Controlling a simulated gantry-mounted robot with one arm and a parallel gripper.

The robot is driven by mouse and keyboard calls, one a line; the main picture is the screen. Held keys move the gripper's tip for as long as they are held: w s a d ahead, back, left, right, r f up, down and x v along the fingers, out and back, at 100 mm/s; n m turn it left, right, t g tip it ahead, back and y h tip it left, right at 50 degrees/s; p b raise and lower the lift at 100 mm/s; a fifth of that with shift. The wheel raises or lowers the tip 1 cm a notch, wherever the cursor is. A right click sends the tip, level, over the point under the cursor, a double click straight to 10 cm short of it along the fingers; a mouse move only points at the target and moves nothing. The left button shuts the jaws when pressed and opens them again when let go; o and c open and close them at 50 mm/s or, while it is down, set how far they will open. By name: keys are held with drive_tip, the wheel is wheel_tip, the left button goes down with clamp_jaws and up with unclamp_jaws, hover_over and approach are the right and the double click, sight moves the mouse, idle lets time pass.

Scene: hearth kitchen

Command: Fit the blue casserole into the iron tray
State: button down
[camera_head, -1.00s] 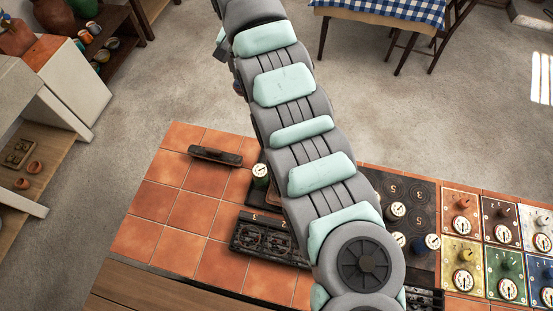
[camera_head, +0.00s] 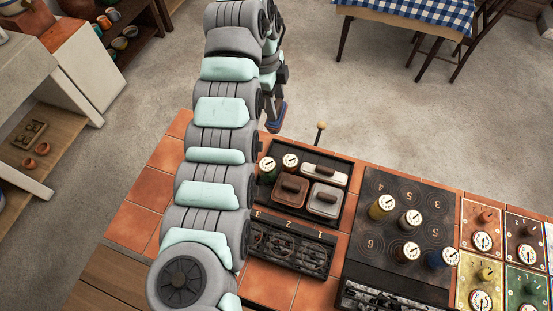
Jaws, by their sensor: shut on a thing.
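My gripper (camera_head: 275,103) hangs beyond the far edge of the tiled counter, partly hidden by my arm. It is shut on a small blue and reddish-brown piece, which looks like the blue casserole (camera_head: 276,122), held above the far edge. The dark iron tray (camera_head: 340,160) lies on the counter, nearer and to the right of it. In the tray are two dial-topped jars, a brown casserole (camera_head: 290,189), a cream-grey casserole (camera_head: 323,201) and a long white casserole (camera_head: 325,175). My arm hides part of the counter left of the tray.
A dark numbered hob (camera_head: 395,190) with several dial-topped jars stands right of the tray. A black burner rack (camera_head: 290,248) lies in front of the tray. Coloured dial tiles (camera_head: 483,240) line the right. A knobbed stick (camera_head: 320,131) rises behind the tray. Bare tiles (camera_head: 158,190) lie left.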

drive_tip(key=shift+s+f, duration=0.15)
drive_tip(key=shift+s, duration=0.1)
drive_tip(key=shift+f+m, duration=0.3)
drive_tip(key=shift+f, duration=9.7)
drive_tip(key=shift+f, duration=0.1)
drive_tip(key=c, duration=0.9)
unclamp_jaws()
drive_tip(key=shift+f, duration=0.1)
drive_tip(key=shift+o, duration=0.9)
